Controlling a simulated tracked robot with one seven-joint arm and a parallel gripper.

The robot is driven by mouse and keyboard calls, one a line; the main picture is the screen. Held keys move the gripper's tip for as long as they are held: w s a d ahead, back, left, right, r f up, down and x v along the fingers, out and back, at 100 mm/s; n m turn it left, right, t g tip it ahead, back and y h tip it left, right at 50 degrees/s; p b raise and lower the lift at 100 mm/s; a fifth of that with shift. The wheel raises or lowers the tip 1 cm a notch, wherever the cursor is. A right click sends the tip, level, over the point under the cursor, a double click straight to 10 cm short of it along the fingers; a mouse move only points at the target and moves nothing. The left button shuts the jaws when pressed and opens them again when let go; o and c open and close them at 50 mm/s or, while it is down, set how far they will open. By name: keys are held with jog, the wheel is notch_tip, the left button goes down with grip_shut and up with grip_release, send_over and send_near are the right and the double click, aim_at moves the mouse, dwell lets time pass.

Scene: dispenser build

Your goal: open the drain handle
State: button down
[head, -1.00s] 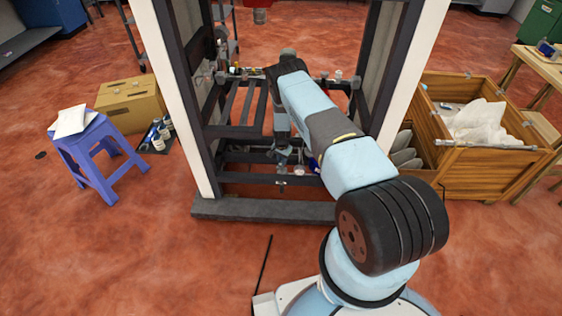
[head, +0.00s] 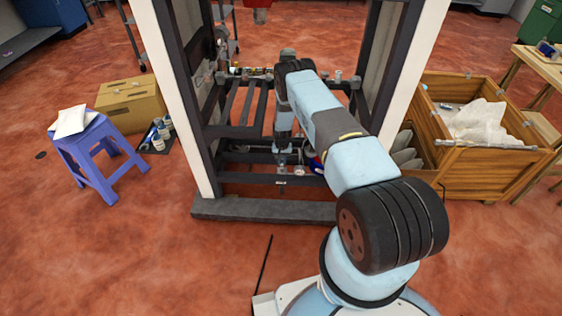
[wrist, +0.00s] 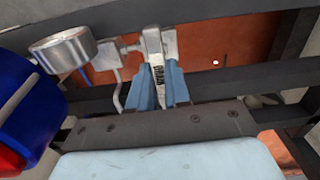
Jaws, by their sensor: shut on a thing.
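The drain handle (wrist: 153,43) looks like a pale metal lever with dark lettering on its lower part, in the upper middle of the wrist view. My gripper (wrist: 159,70) has its two light-blue fingers on either side of this lever and is shut on it. In the head view my gripper (head: 283,156) points down inside the dark frame, low between its posts. The handle is too small to make out clearly there. A metal fitting and a bent pipe (wrist: 118,88) sit just left of the lever in the wrist view.
A round silver part (wrist: 63,50) and a blue cylinder (wrist: 30,112) are close on the left in the wrist view. Dark frame bars (head: 240,130) surround my gripper. A purple stool (head: 90,150) stands left, a wooden crate (head: 490,172) right. Open floor lies in front.

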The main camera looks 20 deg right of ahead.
aim_at(282, 161)
jog(key=shift+w+a+r, duration=0.1)
jog(key=shift+w+r, duration=0.1)
jog(key=shift+w, duration=0.2)
jog(key=c, duration=1.4)
grip_release()
jog(key=o, duration=0.3)
jog(key=shift+s+f, duration=0.1)
jog(key=shift+s, duration=0.1)
jog(key=shift+s, duration=0.1)
notch_tip(282, 161, up, 14)
jog(key=shift+f, duration=0.2)
